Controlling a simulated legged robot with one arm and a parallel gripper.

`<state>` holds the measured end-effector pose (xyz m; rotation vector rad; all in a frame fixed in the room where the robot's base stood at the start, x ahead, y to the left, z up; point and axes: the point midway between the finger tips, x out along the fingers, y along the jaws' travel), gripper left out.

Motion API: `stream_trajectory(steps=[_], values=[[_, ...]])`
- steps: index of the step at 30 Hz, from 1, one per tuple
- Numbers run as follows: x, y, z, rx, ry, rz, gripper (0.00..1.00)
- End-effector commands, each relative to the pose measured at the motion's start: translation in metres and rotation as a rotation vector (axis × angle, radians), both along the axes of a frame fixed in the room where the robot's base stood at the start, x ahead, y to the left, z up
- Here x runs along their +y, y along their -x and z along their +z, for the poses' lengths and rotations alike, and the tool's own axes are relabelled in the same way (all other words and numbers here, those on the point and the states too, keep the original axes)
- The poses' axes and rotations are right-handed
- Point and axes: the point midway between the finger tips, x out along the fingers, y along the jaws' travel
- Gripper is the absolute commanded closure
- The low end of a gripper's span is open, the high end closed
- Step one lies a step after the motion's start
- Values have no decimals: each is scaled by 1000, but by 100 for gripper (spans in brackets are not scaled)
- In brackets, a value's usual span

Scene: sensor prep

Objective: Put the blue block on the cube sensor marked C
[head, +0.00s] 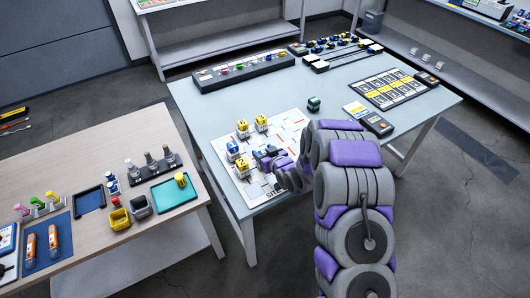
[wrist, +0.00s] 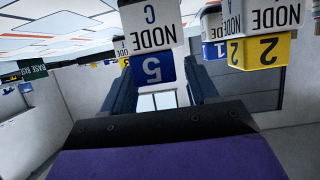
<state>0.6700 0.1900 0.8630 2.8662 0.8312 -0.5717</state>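The wrist view is upside down. In it, a blue block marked 5 (wrist: 152,69) adjoins the white cube sensor marked NODE C (wrist: 150,26), on its upper side, and looks seated on it. My gripper (wrist: 160,74) is open, with a dark finger on each side of the block and a visible gap on the right. In the head view my gripper (head: 266,158) is low over the white mat (head: 290,127), and the sensor C and its block are hidden or too small to make out there.
Close beside my gripper stand a sensor with a yellow block 2 (head: 242,164) and one with a blue block (head: 233,147). Two more yellow-topped sensors (head: 261,121) stand behind. A green box (head: 313,104) sits behind the mat. A wooden table (head: 150,232) with trays is at the left.

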Motion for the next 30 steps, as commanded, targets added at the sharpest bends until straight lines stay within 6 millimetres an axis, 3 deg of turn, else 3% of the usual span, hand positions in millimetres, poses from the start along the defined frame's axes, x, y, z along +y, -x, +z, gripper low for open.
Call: stream_trajectory(steps=[3,14,30], values=[[0,0,0,0,0,0,31],[-5,3,5,1,-2,-1,31],[-48,74,39,3,1,-3,31]])
